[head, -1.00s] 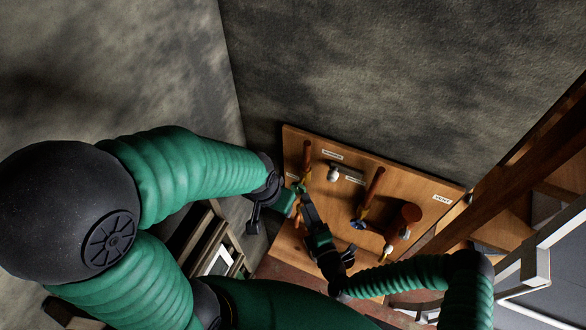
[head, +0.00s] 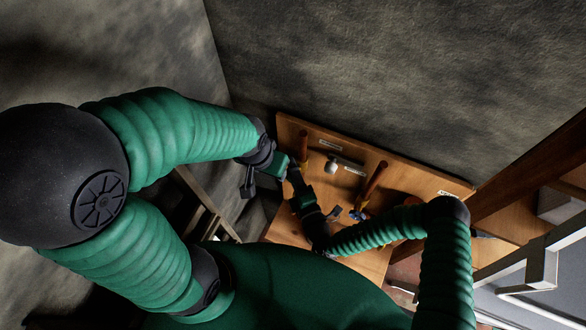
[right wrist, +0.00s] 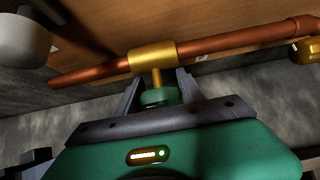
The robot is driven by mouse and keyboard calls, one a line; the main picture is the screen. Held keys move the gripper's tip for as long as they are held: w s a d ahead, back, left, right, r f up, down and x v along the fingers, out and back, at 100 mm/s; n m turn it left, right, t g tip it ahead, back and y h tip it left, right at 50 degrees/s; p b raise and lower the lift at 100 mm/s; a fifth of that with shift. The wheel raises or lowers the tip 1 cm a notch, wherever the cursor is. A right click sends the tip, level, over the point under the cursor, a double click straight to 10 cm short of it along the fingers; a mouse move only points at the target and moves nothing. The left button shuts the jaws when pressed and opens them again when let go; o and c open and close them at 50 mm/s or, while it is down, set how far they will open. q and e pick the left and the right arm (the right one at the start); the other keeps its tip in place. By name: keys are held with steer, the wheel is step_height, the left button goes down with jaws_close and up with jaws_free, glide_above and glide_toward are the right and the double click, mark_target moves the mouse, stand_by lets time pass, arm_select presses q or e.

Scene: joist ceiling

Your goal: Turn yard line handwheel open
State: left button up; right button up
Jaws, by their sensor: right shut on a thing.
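A green handwheel (right wrist: 158,97) sits on a brass valve (right wrist: 153,57) on a copper pipe (right wrist: 233,42) in the right wrist view. My right gripper (right wrist: 160,90) has its fingers on either side of the wheel and is shut on it. In the head view this gripper (head: 293,176) reaches the lower part of the leftmost copper pipe (head: 303,146), and the wheel is hidden there. My left gripper (head: 272,168) is close by on the left, its fingers not clear. The labels are too small to read, so I cannot confirm which line this is.
The wooden board (head: 425,178) leans by the grey wall (head: 350,70). It also carries a second copper pipe (head: 376,178), a blue handwheel (head: 358,214) and a white fitting (head: 331,164). Timber and a pale metal frame (head: 540,265) stand at the right.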

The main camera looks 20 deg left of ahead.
steer(key=shift+w+a, duration=0.1)
steer(key=shift+w, duration=0.05)
steer(key=shift+c, duration=1.2)
steer(key=shift+a, duration=0.15)
steer(key=c, duration=0.4)
steer(key=shift+o, duration=0.2)
steer(key=shift+f+n+g+h+p, duration=0.25)
steer(key=shift+n+g+p, duration=0.2)
steer(key=shift+p, duration=0.8)
steer(key=o, duration=1)
steer(key=shift+c, duration=0.2)
steer(key=o, duration=0.4)
steer(key=shift+a, duration=0.1)
arm_select(q)
steer(key=shift+w+a+r, duration=0.15)
steer(key=shift+a+r, duration=0.15)
steer(key=shift+r, duration=0.25)
steer(key=shift+w+a+r, duration=0.1)
steer(key=shift+a+r, duration=0.2)
steer(key=shift+r, duration=0.25)
arm_select(e)
steer(key=shift+a, duration=0.15)
